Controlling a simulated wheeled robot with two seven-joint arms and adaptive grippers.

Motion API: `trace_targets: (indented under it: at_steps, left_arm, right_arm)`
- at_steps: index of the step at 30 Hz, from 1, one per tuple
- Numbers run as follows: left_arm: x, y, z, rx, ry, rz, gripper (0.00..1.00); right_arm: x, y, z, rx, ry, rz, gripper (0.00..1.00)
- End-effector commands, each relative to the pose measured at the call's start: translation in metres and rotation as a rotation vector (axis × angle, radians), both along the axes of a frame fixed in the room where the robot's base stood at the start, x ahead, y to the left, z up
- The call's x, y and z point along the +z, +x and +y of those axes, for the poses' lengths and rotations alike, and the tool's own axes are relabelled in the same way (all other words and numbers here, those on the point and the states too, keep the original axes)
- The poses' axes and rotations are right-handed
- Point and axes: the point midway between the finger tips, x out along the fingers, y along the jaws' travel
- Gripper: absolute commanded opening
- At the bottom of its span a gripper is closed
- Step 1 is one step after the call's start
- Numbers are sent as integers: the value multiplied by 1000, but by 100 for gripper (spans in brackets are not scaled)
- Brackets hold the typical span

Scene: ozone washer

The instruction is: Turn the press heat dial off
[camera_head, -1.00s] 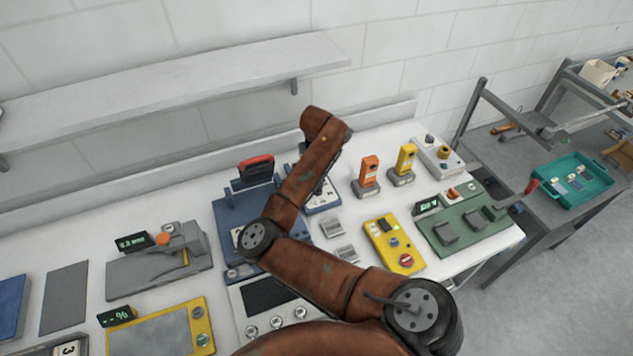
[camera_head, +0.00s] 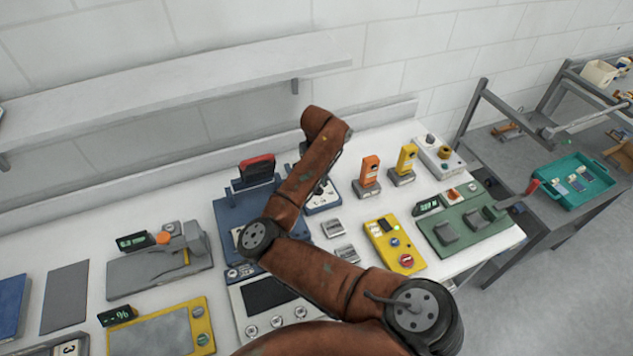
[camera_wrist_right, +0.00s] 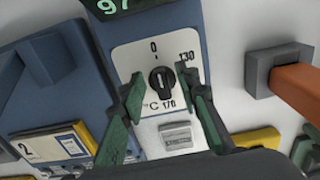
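The press heat dial (camera_wrist_right: 161,84) is a black knob on a white plate, with 0 above it, 130 at the right and 170 below in the right wrist view. The knob's grip stands about upright in the picture; I cannot tell which end is its pointer. My right gripper (camera_wrist_right: 162,94) is open, with one green-grey finger on each side of the knob. Whether they touch it is unclear. In the head view my right arm hides the gripper and most of the dial's blue housing (camera_head: 322,201). My left gripper is not in view.
A green digital display (camera_wrist_right: 120,5) sits above the dial plate, partly cut off. An orange-handled tool (camera_wrist_right: 298,88) stands to the right. In the head view, a yellow box (camera_head: 394,243) and green fixture (camera_head: 465,222) lie right of my arm. A wall shelf (camera_head: 180,85) runs behind.

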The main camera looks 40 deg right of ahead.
Motion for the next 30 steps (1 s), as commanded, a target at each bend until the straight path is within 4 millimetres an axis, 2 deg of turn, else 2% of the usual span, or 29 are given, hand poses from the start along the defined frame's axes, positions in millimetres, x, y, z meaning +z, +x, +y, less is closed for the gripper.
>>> trace_targets:
  at_steps: [5,12,18,24,30]
  left_arm:
    - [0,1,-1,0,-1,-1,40]
    - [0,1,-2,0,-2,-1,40]
    - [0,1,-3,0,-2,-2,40]
    - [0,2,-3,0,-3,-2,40]
    - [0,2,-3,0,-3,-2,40]
  right_arm:
    - [22,1,0,-1,-1,-5,30]
    - [72,1,0,-1,-2,-6,30]
    - [105,1,0,1,-1,-5,30]
    - [118,1,0,0,-1,-2,30]
    - [119,0,0,0,0,-1,30]
